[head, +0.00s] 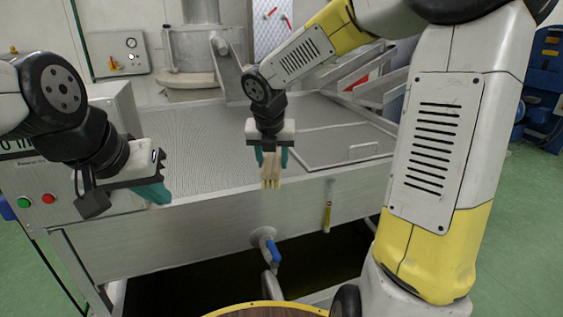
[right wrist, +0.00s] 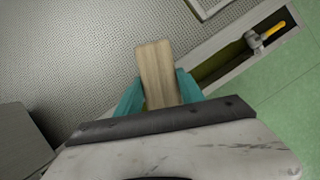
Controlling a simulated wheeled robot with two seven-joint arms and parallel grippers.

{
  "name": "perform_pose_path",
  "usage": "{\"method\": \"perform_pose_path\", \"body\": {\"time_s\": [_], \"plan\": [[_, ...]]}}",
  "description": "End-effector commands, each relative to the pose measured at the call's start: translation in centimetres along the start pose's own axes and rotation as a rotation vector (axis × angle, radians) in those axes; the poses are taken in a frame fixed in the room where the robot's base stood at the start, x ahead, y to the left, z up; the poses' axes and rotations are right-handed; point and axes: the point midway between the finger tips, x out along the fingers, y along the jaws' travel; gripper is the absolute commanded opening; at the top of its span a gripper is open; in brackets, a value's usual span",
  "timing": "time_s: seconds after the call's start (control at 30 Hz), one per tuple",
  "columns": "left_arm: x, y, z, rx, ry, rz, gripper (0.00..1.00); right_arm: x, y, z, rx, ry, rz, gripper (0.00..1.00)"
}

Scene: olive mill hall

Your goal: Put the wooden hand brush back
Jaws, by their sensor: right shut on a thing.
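The wooden hand brush (head: 271,178) is a pale wooden block in my right gripper (head: 271,158). In the head view it points down in front of the steel basin's near wall. My right gripper's teal fingers are shut on it from both sides. In the right wrist view the brush (right wrist: 156,72) sticks out between the fingers (right wrist: 158,95), over the perforated grey surface. Its bristles cannot be made out. My left gripper (head: 153,190) is at the left, beside the basin's front left corner. It is seen from the side, so its jaw gap is not clear.
The steel basin (head: 170,235) has a perforated top (head: 200,140) and a lid panel with a handle (head: 335,147) at right. A blue-handled valve (head: 274,250) and a yellow item (head: 327,217) are on its front. A control box (head: 40,190) stands left. Green floor (head: 515,240) is free at right.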

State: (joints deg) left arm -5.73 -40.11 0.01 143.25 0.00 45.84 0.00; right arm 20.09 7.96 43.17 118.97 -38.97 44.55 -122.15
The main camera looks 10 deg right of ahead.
Motion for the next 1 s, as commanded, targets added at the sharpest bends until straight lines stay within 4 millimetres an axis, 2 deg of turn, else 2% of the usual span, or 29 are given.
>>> {"method": "perform_pose_path", "body": {"time_s": [0.07,0.17,0.5,0.6,0.93,1.0], "plan": [[0.0,0.0,0.0,0.000,0.000,0.000,0.00,0.2,0.2,-0.1,-0.006,0.000,0.001,0.13],[0.0,0.0,0.0,0.000,0.000,0.000,0.00,1.1,-0.1,1.3,-0.004,0.003,0.003,0.13],[0.0,0.0,0.0,0.000,0.000,0.000,0.00,5.5,-1.8,9.1,-0.004,0.002,0.003,0.13],[0.0,0.0,0.0,0.000,0.000,0.000,0.00,6.4,-2.2,10.9,-0.004,0.002,0.002,0.13],[0.0,0.0,0.0,0.000,0.000,0.000,0.00,7.8,-2.8,13.3,-0.006,0.001,0.001,0.13],[0.0,0.0,0.0,0.000,0.000,0.000,0.00,8.9,-2.8,12.6,-0.009,0.004,0.000,0.13]]}}
